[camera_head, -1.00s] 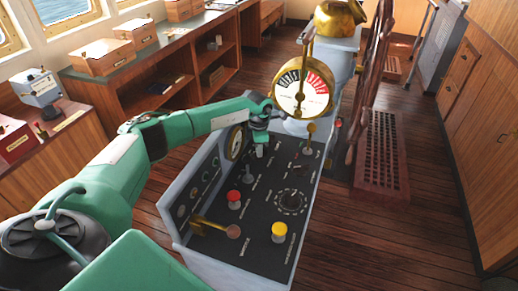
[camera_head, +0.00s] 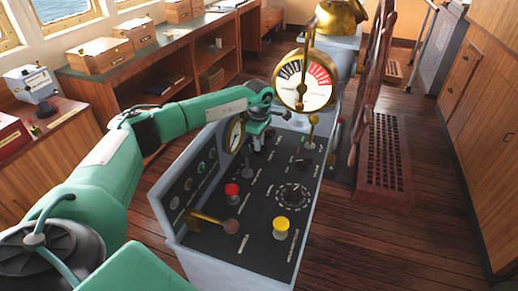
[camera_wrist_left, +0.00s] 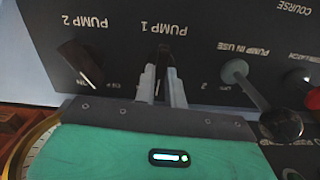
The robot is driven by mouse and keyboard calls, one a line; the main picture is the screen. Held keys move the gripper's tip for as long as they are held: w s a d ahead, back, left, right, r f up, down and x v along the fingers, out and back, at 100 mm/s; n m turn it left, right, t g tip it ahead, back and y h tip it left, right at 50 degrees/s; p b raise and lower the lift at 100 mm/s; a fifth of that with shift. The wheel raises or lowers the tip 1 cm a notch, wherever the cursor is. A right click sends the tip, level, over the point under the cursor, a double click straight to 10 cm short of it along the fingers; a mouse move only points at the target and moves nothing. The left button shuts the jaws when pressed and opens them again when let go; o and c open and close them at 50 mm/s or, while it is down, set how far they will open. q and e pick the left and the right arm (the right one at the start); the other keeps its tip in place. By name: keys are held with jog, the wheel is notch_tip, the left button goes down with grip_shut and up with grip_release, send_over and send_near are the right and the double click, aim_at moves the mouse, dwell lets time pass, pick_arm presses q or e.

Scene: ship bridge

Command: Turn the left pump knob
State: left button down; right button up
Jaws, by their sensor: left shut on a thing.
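The dark console panel (camera_head: 262,205) stands in front of me in the head view. My left gripper (camera_head: 262,142) points down at its far left part, by the round gauge. In the left wrist view the left gripper (camera_wrist_left: 163,88) has its two fingers closed on either side of a dark knob (camera_wrist_left: 162,62) below the upside-down label PUMP 1. Most of this knob is hidden between the fingers. A second dark knob (camera_wrist_left: 82,64), labelled PUMP 2, is beside it and apart from the fingers. The PUMP 1 knob is hidden behind the gripper in the head view.
A PUMP IN USE lever (camera_wrist_left: 245,86) stands close to the gripper. The panel also has a red knob (camera_head: 232,189), a yellow knob (camera_head: 281,224) and a brass lever (camera_head: 205,217). The brass telegraph dial (camera_head: 304,82) rises behind.

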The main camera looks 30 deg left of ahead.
pick_arm(q)
jog(key=m+b, duration=0.3)
jog(key=m, duration=0.1)
jog(key=shift+m, duration=0.4)
pick_arm(e)
notch_tip(320, 180, down, 4)
jog(key=shift+r, duration=0.2)
jog(key=shift+w+a+r, duration=0.1)
jog(key=shift+w, duration=0.55)
jog(key=shift+s, duration=0.1)
pick_arm(q)
jog(key=c, duration=1.5)
grip_release()
pick_arm(e)
jog(key=shift+s, duration=0.2)
pick_arm(q)
jog(key=shift+o, duration=0.2)
